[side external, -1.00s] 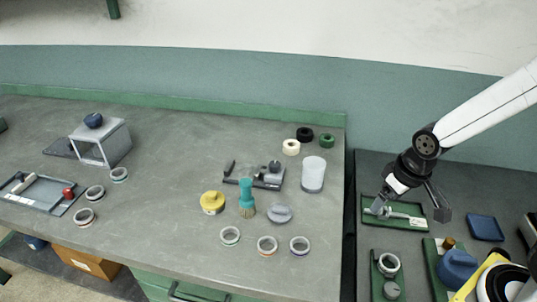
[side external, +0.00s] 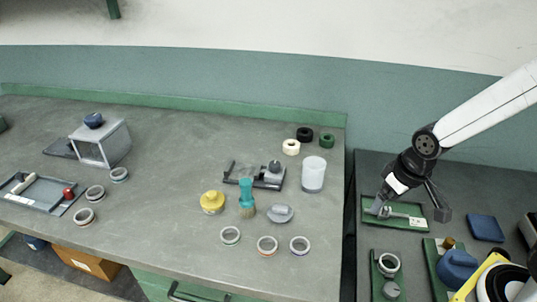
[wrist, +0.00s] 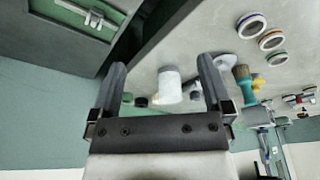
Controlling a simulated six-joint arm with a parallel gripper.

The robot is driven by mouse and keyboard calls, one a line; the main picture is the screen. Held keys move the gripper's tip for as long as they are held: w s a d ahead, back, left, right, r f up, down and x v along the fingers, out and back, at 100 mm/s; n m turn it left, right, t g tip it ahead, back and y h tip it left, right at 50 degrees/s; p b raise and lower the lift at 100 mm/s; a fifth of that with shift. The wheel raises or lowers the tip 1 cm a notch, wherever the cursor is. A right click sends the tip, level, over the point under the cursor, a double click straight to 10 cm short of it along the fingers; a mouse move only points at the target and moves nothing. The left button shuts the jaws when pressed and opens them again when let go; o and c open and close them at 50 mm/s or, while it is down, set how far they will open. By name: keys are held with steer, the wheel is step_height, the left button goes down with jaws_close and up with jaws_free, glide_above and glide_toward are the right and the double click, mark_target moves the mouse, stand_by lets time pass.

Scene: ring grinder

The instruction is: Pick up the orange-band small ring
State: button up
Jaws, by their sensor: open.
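The orange-band small ring (side external: 267,245) lies flat near the front edge of the grey workbench, the middle one of three rings in a row. It also shows in the wrist view (wrist: 271,40) at the upper right, between a blue-band ring (wrist: 251,25) and a green-band ring (wrist: 276,58). My gripper (side external: 411,208) is open, over a green tray on the lower right-hand surface, well to the right of the ring. In the wrist view my gripper (wrist: 162,63) has its two fingers wide apart, with nothing held between them.
A white cup (side external: 313,174), grey oval piece (side external: 280,214), teal brush (side external: 246,198) and yellow pot (side external: 212,202) stand behind the row. A dark gap separates the bench from the green tray (side external: 424,227).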

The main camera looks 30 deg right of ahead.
steer(key=n+g+y, duration=0.2)
steer(key=n+y, duration=0.1)
steer(key=n, duration=1.3)
glide_toward(265, 250)
steer(key=shift+w+r, duration=0.15)
steer(key=shift+r, duration=0.25)
steer(key=shift+f, duration=0.1)
steer(key=shift+x, duration=1.15)
steer(key=shift+x, duration=2.6)
